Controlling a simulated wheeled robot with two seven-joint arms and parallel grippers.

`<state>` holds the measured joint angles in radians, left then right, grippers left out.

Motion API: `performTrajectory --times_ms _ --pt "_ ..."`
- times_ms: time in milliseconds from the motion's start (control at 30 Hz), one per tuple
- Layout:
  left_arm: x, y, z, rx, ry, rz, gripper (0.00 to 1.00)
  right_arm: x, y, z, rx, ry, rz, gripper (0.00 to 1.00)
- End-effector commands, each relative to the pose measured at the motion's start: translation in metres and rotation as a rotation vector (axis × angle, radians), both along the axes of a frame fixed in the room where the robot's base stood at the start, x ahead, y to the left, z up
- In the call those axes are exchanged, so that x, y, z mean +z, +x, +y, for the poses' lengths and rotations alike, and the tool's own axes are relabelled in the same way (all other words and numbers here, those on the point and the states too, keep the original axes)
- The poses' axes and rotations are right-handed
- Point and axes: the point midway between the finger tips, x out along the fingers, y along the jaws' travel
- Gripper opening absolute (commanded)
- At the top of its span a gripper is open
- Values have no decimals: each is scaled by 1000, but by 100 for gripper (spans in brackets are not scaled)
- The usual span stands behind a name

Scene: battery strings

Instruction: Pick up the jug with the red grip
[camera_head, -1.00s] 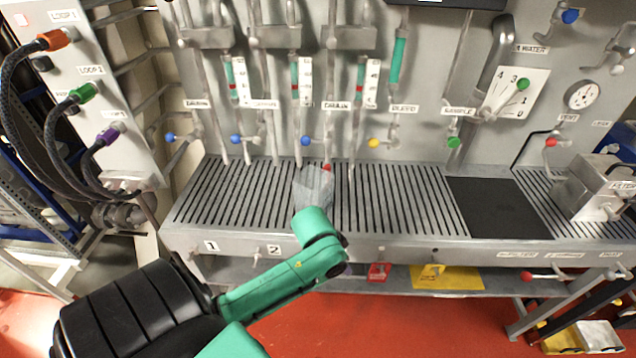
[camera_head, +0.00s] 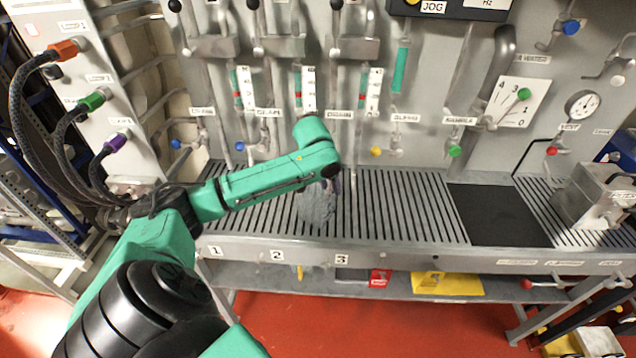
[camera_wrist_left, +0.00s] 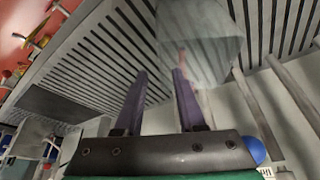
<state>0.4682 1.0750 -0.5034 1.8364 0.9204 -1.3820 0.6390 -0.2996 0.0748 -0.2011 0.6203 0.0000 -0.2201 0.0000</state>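The jug (camera_head: 316,208) is a grey, see-through vessel standing on the slatted bench top, behind position labels 2 and 3. In the left wrist view the jug (camera_wrist_left: 208,45) fills the top middle, and a small reddish part, likely its grip, shows by the tip of the right-hand finger. In the head view my arm hides the red grip. My left gripper (camera_head: 334,184) is just above and beside the jug. In the left wrist view its two purple fingers (camera_wrist_left: 157,72) are apart with nothing clearly between them. My right gripper is not in view.
The slatted bench (camera_head: 400,205) is clear to the right, up to a black mat (camera_head: 498,215) and a metal box (camera_head: 592,195). Pipes and valves with coloured knobs line the back wall. Cables (camera_head: 75,150) hang from a panel at the left.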

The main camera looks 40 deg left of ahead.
Motion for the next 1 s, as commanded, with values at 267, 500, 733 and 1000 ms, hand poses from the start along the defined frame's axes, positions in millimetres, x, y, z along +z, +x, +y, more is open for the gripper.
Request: performTrajectory --times_ms 267,500,733,1000 --pt "-38 15 4 -1 0 1 39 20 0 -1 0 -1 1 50" --pt "-59 22 5 -3 4 -2 39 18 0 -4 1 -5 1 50" --pt "-58 22 5 -3 4 -2 0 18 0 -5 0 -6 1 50" --pt "-58 22 5 -3 3 -3 0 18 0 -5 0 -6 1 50"
